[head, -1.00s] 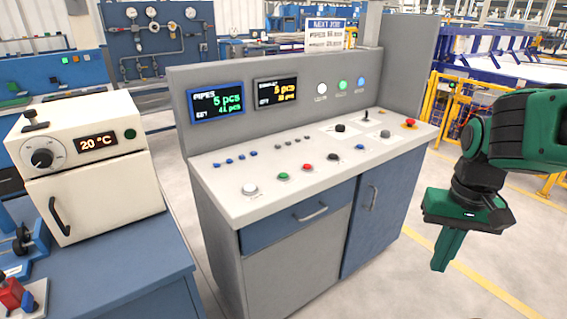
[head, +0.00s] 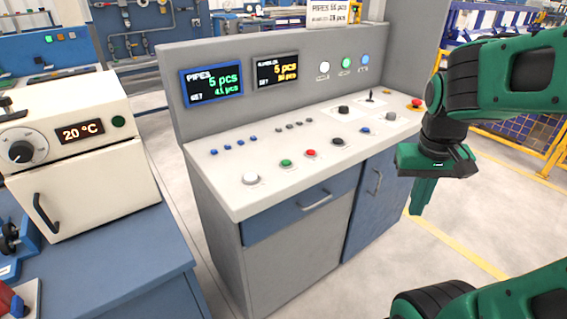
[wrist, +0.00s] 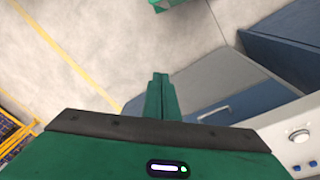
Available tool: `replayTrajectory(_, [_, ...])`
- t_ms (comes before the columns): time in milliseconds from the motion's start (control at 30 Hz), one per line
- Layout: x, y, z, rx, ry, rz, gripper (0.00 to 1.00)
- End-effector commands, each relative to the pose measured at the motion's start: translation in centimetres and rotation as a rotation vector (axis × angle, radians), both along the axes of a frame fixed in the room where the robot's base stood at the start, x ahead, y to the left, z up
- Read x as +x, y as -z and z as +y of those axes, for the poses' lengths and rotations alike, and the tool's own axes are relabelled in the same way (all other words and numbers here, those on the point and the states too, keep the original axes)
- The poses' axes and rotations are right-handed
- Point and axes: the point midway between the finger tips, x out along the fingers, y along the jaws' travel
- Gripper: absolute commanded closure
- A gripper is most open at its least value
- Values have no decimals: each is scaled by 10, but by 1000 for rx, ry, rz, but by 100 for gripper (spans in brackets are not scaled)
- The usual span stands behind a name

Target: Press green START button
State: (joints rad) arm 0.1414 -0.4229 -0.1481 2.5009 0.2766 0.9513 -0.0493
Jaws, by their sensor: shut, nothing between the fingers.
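The green START button (head: 286,163) sits on the front row of the sloped white control panel (head: 262,190) in the head view, between a white button (head: 250,178) and a red button (head: 311,153). Its label is too small to read. My gripper (head: 422,205) is shut and empty, pointing down to the right of the console, apart from it. In the wrist view my gripper (wrist: 161,85) points past the console's blue drawer front (wrist: 215,105). A white button (wrist: 299,136) shows at that view's right edge; the green button is not visible there.
Two displays (head: 212,86) and indicator lamps (head: 346,62) are on the console's upright back. A red emergency-type button (head: 417,104) is at the panel's right end. A white oven (head: 80,150) stands on a blue bench at left.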

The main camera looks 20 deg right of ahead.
Motion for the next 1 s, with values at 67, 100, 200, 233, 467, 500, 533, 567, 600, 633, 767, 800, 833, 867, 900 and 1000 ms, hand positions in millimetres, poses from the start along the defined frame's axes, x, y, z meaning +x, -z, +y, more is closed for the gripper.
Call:
replayTrajectory(67, [45,-7,0,-82,-80,-29,100])
replayTrajectory(100, [68,-11,2,-125,-123,-51,100])
replayTrajectory(200, [126,-22,16,-225,-229,-110,100])
replayTrajectory(233, [143,-25,23,-253,-262,-129,100])
replayTrajectory(467, [254,-45,98,-422,-496,-280,100])
replayTrajectory(500, [268,-47,113,-444,-530,-303,100])
replayTrajectory(533, [277,-49,124,-458,-553,-320,100])
replayTrajectory(567, [285,-51,134,-470,-574,-336,100])
replayTrajectory(600, [295,-53,147,-485,-601,-356,100])
replayTrajectory(633, [301,-54,155,-496,-617,-369,100])
replayTrajectory(767, [319,-57,183,-525,-669,-410,100])
replayTrajectory(800, [321,-58,190,-528,-680,-417,100])
replayTrajectory(833, [323,-59,193,-531,-685,-422,100])
replayTrajectory(867, [324,-59,195,-533,-687,-425,100])
replayTrajectory(900, [325,-60,196,-536,-690,-428,100])
replayTrajectory(1000, [325,-60,197,-537,-691,-430,100])
